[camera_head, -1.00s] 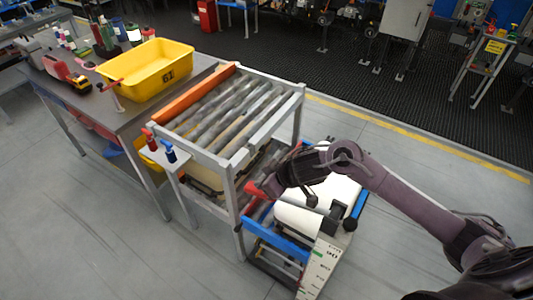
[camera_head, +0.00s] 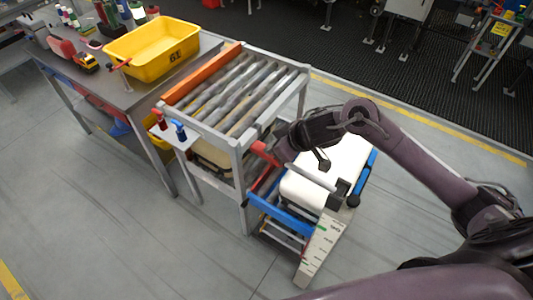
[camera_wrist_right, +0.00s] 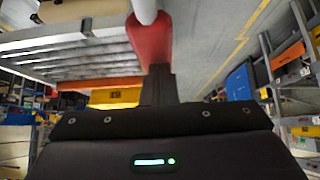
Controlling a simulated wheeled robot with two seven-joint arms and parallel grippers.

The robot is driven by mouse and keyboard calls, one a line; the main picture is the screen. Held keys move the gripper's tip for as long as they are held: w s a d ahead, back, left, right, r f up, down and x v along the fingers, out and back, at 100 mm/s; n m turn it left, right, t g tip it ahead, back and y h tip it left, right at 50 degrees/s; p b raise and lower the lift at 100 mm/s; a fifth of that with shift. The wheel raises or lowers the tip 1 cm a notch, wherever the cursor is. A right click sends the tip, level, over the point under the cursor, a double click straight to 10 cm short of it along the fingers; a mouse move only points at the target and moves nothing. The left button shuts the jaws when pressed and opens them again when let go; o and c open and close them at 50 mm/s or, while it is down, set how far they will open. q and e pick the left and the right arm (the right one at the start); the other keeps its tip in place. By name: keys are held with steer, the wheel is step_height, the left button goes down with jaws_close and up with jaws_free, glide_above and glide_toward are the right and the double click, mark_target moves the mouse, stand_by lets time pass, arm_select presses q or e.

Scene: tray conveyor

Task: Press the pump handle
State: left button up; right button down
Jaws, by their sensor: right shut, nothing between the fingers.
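A red handle (camera_head: 265,153) stands at the near right corner of the roller frame, above the lower unit with the white roll. My right gripper (camera_head: 282,148) is shut and empty, with its tip close to this handle. In the right wrist view the red handle (camera_wrist_right: 150,42) with a pale rounded part lies straight beyond the shut fingers (camera_wrist_right: 158,85). I cannot tell whether they touch. A small red-topped fitting (camera_head: 159,120) and a blue-topped one (camera_head: 180,131) stand on a side shelf. My left gripper is not in view.
The metal roller frame (camera_head: 238,146) stands left of my right arm. A white roll unit with blue parts (camera_head: 370,162) sits beside it. A table (camera_head: 125,98) with a yellow bin (camera_head: 147,73) is at the left. The near floor is clear.

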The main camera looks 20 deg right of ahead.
steer(key=v, duration=0.3)
steer(key=w+v, duration=0.1)
steer(key=v, duration=0.1)
steer(key=shift+s+d+r, duration=0.1)
steer(key=shift+d+r, duration=0.2)
steer(key=shift+d, duration=0.15)
steer(key=shift+s+a+r, duration=0.15)
steer(key=shift+s+r, duration=0.05)
steer(key=shift+r, duration=0.2)
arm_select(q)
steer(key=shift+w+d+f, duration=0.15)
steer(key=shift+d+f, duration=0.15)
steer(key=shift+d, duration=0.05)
arm_select(e)
steer(key=shift+a, duration=0.1)
arm_select(q)
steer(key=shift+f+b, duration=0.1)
steer(key=shift+b, duration=0.2)
